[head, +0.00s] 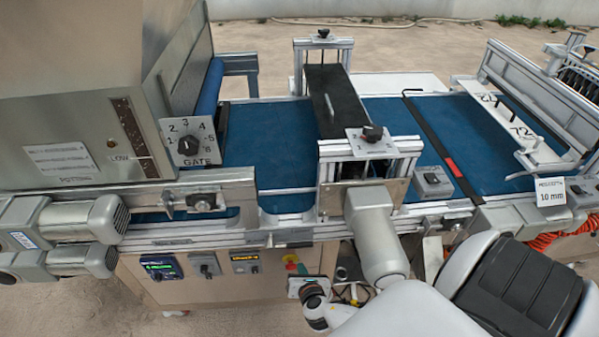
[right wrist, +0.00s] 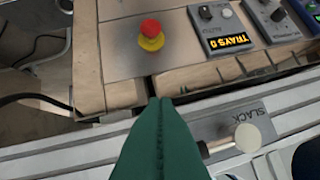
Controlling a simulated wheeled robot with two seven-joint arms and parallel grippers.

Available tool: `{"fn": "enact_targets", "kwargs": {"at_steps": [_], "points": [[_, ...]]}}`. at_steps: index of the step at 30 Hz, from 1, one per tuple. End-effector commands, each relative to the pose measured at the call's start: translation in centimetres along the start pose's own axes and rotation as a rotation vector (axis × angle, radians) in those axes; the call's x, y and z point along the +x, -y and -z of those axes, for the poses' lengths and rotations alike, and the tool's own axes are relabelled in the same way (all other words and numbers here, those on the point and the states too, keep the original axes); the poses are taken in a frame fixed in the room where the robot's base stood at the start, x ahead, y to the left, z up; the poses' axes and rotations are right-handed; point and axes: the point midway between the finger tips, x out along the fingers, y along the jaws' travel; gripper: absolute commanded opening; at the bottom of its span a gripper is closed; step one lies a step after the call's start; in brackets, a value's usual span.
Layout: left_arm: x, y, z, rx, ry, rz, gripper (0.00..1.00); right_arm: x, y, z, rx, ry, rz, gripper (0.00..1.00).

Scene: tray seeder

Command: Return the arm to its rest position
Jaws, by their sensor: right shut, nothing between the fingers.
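My right gripper (right wrist: 160,101) shows in the right wrist view as green fingers pressed together, shut with nothing between them. They point toward the wooden front panel and overlap the pale rail in the picture; whether they touch it I cannot tell. In the head view my right arm comes in from the lower right and bends down in front of the machine, with its wrist end low at the middle. The fingertips are hard to make out there. My left gripper is not in view.
A red emergency button (right wrist: 150,28), a lit tray counter (right wrist: 228,42) and a rail with a SLACK label (right wrist: 262,113) and a pale knob (right wrist: 248,137) are close by. The blue conveyor belt (head: 265,150) runs behind. Grey motors (head: 85,218) jut out at left.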

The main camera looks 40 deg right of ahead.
Motion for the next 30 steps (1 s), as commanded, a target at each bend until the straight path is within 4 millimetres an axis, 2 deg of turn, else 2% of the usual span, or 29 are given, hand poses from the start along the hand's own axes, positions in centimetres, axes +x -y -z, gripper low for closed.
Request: {"fn": "enact_targets", "kwargs": {"at_steps": [1, 3, 9, 14, 22, 23, 26, 29, 30], "points": [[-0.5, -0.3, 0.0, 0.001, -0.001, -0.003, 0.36, -1.5, 0.1, 0.3, 0.001, 0.0, 0.0, 0.0], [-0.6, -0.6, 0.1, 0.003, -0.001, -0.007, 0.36, -3.0, 0.3, 0.3, 0.001, 0.0, -0.001, 0.0], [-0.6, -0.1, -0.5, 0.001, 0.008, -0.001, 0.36, -6.1, 0.8, 0.2, 0.001, -0.001, -0.001, 0.0], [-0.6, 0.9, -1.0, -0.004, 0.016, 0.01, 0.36, -7.2, 0.9, 0.2, 0.0, -0.002, -0.002, 0.0], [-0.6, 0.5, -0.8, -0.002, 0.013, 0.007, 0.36, -7.3, 0.7, -0.2, 0.013, 0.009, -0.008, 0.0], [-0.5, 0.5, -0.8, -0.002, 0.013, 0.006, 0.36, -7.2, 0.4, -0.6, 0.028, 0.021, -0.015, 0.0], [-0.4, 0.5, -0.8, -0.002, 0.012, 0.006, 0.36, -6.6, -1.5, -3.7, 0.144, 0.104, -0.066, 0.0], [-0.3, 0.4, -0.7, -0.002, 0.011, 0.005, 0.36, -6.4, -4.9, -9.1, 0.377, 0.238, -0.178, 0.0], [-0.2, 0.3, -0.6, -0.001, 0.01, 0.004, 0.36, -6.6, -6.5, -11.7, 0.501, 0.295, -0.242, 0.0]]}}
